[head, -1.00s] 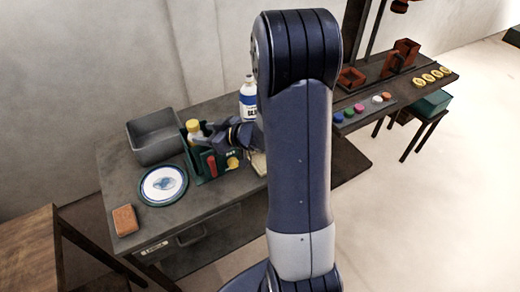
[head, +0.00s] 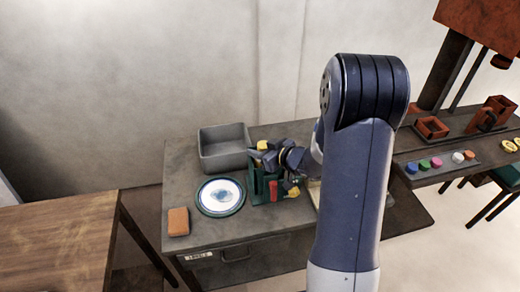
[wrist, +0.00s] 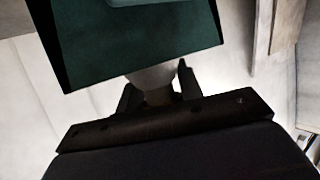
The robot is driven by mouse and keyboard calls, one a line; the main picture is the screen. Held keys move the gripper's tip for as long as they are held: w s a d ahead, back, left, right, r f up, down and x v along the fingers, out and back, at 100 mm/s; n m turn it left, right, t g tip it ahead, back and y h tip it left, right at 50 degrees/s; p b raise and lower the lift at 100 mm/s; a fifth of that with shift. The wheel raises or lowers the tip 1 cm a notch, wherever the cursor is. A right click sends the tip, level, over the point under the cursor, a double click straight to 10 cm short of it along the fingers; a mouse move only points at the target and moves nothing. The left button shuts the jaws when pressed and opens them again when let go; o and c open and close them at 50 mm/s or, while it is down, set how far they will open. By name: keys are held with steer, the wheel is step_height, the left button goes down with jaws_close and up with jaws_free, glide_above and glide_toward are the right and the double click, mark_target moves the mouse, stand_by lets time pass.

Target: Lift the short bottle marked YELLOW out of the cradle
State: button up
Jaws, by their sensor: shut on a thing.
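A bottle with a yellow cap (head: 262,145) shows in the head view above the dark green cradle (head: 258,186). Most of its body is hidden by my gripper (head: 264,158). My gripper is shut on the bottle from the right; its marking cannot be read. In the wrist view a pale part, likely the bottle (wrist: 152,78), shows between the fingers of my gripper (wrist: 158,92). A large dark green surface fills the top of that view, probably the cradle (wrist: 140,45). Whether the bottle's base is clear of the cradle cannot be told.
On the grey table (head: 190,165) a grey bin (head: 224,148) stands behind the cradle. A round plate (head: 221,196) and an orange block (head: 178,221) lie left of it. A wooden table (head: 60,235) stands at front left. Colored pieces (head: 437,163) sit on a shelf at right.

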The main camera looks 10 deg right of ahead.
jaws_close()
steer(key=o, duration=0.6)
jaws_free()
steer(key=shift+o, duration=0.2)
steer(key=v, duration=1.1)
steer(key=x, duration=1)
steer(key=shift+w+a+f, duration=0.15)
steer(key=shift+w+a, duration=0.05)
steer(key=shift+d, duration=0.25)
steer(key=shift+v, duration=2.7)
